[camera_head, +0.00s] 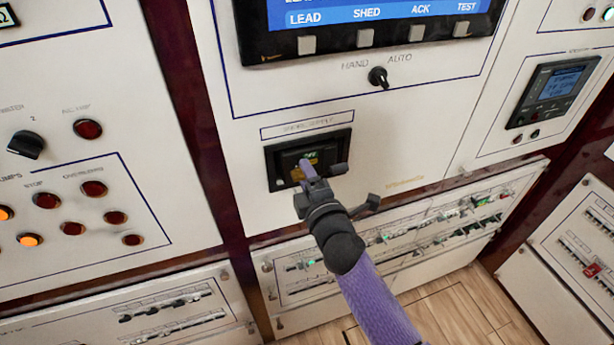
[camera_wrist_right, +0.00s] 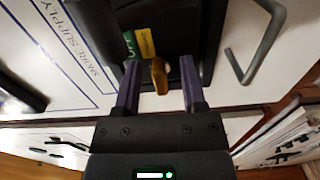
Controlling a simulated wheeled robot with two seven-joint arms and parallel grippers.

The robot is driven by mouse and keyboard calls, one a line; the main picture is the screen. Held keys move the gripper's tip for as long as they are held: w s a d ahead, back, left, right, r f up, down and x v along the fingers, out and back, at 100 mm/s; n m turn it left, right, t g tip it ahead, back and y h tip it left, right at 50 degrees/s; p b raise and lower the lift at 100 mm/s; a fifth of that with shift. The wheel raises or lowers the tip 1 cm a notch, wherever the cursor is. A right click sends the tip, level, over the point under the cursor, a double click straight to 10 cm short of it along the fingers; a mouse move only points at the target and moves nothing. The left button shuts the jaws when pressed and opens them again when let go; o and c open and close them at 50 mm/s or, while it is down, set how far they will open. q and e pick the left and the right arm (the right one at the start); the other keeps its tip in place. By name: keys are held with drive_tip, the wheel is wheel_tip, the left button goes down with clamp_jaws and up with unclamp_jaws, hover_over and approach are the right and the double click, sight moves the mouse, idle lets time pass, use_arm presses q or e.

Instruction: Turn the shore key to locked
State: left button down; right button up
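The shore supply unit (camera_head: 279,168) is a black recessed box on the white panel, under a "SHORE SUPPLY" label. A green and yellow label shows inside it. In the right wrist view the brass-coloured shore key (camera_wrist_right: 160,76) stands out from the dark unit. My right gripper (camera_head: 308,167) is in front of the unit. In the right wrist view its two purple fingers (camera_wrist_right: 159,64) are on either side of the key, with visible gaps, so it is open. In the head view the gripper covers much of the unit and the key. My left gripper is in neither view.
A HAND/AUTO selector (camera_head: 378,77) and a screen (camera_head: 368,12) are above. A grey bent handle (camera_wrist_right: 262,42) stands out beside the unit in the right wrist view. Breaker rows (camera_head: 440,226) are below.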

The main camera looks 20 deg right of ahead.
drive_tip(key=s, duration=1)
drive_tip(key=shift+d, duration=0.2)
